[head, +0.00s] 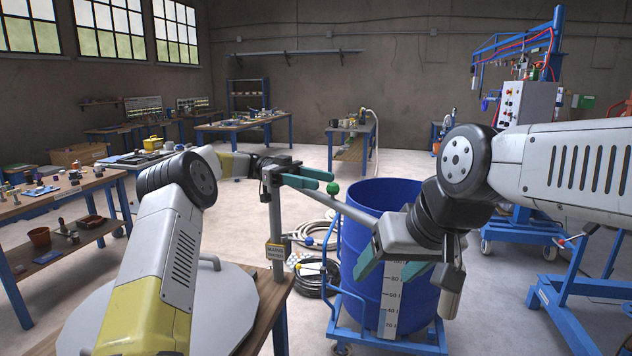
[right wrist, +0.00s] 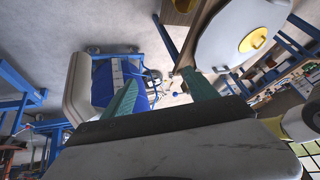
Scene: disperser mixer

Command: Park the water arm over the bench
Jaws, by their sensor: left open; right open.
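The water arm (head: 350,211) is a thin grey bar. It runs from the top of a grey post (head: 277,235) at the bench edge toward the blue drum (head: 378,202); its far end is hidden behind my right gripper. My right gripper (head: 392,268) is open and empty in front of the drum, which also shows in the right wrist view (right wrist: 118,78). The wooden bench (head: 262,290) is at the lower left.
A round grey lid (head: 228,305) lies on the bench, partly behind my left arm. Coiled hoses (head: 312,275) lie on the floor between post and drum. A blue wheeled frame (head: 440,336) carries the drum. A blue machine stand (head: 505,230) is at right.

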